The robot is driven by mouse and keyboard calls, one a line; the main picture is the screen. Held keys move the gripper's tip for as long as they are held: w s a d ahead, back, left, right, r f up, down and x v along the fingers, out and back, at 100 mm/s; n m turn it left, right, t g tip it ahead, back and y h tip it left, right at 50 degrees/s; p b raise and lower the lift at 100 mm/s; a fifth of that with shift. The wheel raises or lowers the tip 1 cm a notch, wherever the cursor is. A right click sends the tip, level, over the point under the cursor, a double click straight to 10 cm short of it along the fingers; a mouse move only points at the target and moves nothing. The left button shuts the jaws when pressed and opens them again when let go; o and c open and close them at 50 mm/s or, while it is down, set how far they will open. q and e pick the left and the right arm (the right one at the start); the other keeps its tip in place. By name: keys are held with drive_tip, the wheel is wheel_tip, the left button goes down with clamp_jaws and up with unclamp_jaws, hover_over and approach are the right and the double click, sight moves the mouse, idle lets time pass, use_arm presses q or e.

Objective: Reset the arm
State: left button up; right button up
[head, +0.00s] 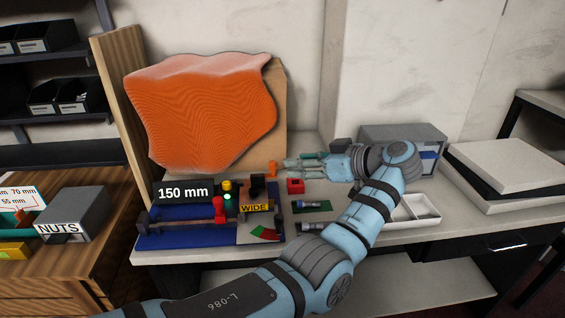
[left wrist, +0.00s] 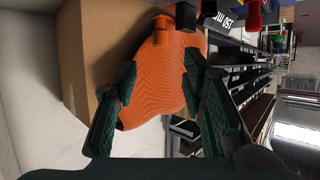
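My left arm comes in from the lower left of the head view and bends back so that its gripper (head: 296,165) points left above the table. The left wrist view shows its two dark green fingers (left wrist: 158,85) spread apart with nothing held between them. Beyond the fingers is a wavy orange sheet (head: 205,110), also in the left wrist view (left wrist: 155,85), leaning on a cardboard-brown board (head: 280,105). My right gripper is not in either view.
The table (head: 350,190) holds a blue fixture (head: 185,240) under a "150 mm" label, a red block (head: 295,186), a white divided tray (head: 418,208) and a grey box (head: 400,133). A NUTS bin (head: 75,215) stands on the wooden bench at left.

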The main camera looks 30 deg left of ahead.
use_arm(q)
drive_tip(key=shift+v, duration=1.05)
